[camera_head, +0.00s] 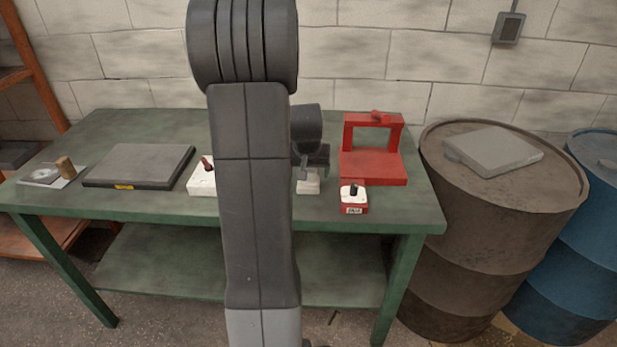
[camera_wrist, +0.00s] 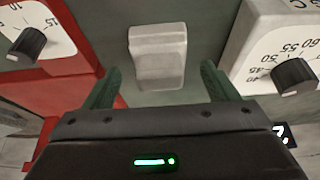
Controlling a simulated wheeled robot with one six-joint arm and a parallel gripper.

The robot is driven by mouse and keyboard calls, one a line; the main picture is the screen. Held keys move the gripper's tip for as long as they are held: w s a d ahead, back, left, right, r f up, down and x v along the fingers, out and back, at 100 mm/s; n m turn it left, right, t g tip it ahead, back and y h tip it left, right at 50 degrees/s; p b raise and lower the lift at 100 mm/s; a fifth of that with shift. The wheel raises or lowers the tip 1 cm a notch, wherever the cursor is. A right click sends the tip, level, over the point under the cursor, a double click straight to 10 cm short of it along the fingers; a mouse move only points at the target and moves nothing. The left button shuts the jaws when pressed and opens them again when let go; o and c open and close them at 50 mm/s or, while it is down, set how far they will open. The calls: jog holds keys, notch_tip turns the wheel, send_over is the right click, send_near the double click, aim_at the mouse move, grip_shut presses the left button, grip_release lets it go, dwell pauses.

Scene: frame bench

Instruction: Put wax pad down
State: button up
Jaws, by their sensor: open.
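A small off-white block, which looks like the wax pad (camera_head: 308,184), is on the green bench (camera_head: 150,210) near its front edge. In the wrist view the pad (camera_wrist: 158,55) lies flat on green, between and just beyond my fingertips, with a gap on each side. My gripper (camera_wrist: 160,82) is open, with nothing held between its two green fingers. In the head view my gripper (camera_head: 309,160) is directly above the pad, partly hidden behind my arm.
A white box (camera_head: 203,182) with a knob is left of the pad; a red-and-white dial box (camera_head: 354,200) is to its right. A red frame stand (camera_head: 373,167) is behind that. A flat grey plate (camera_head: 138,165) lies left. A drum (camera_head: 500,200) stands right of the bench.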

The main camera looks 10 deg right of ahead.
jog(key=v, duration=0.8)
